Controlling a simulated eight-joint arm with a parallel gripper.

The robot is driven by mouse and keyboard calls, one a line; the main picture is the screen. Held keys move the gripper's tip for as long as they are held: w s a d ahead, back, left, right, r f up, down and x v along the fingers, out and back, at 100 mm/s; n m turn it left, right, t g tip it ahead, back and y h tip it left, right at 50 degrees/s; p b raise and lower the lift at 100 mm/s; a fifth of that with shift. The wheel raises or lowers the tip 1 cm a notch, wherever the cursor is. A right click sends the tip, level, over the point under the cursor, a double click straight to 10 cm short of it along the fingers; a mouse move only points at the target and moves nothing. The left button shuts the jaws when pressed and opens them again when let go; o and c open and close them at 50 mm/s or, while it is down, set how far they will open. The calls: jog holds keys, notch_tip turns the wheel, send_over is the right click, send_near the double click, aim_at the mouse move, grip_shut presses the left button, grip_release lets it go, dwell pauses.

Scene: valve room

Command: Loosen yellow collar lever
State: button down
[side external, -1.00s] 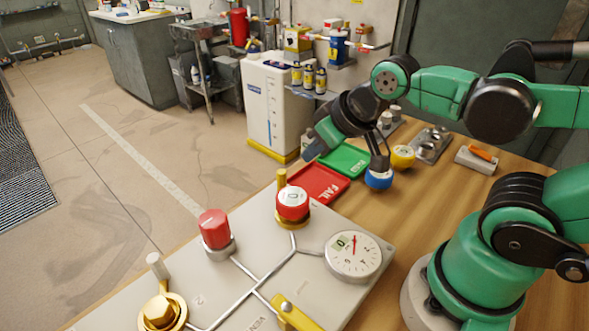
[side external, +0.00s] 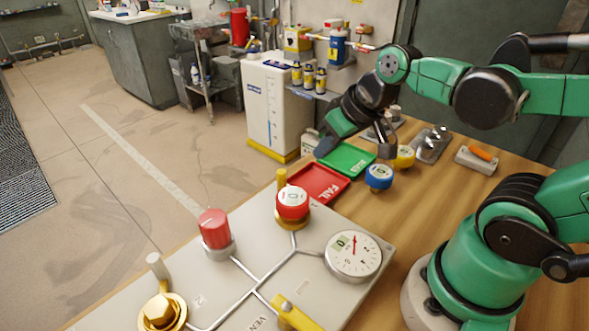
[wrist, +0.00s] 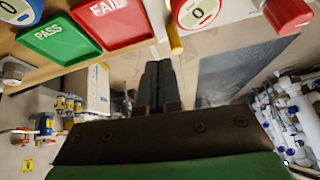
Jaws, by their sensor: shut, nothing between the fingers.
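A yellow upright lever (side external: 282,179) stands at the back of the gold collar (side external: 291,223) under a red-rimmed round dial (side external: 293,202) on the grey panel. In the wrist view the lever (wrist: 173,38) hangs from the top edge, as the picture is upside down; the dial (wrist: 197,12) is just right of it. My gripper (side external: 325,147) is shut and empty, above the trays and behind the lever, apart from it. Its dark fingers (wrist: 158,70) lie together in the wrist view.
A red FAIL tray (side external: 318,184) and a green PASS tray (side external: 347,159) lie behind the panel, with a blue-rimmed dial (side external: 378,177) beside them. A red knob (side external: 215,228), a gauge (side external: 353,255), a gold hex fitting (side external: 160,311) and a yellow handle (side external: 296,314) are on the panel.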

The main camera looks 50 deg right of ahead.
jog(key=s+d+r+m+y, duration=0.1)
jog(key=d+m+y, duration=0.1)
jog(key=d, duration=0.5)
jog(key=shift+y, duration=0.5)
jog(key=shift+d, duration=0.1)
jog(key=x, duration=0.9)
jog(key=shift+w+f, duration=0.25)
jog(key=a, duration=0.1)
jog(key=w+a, duration=0.1)
jog(key=a, duration=0.1)
jog(key=shift+a+f, duration=0.15)
jog(key=shift+a, duration=0.05)
jog(key=shift+w+a, duration=0.25)
jog(key=shift+a, duration=0.15)
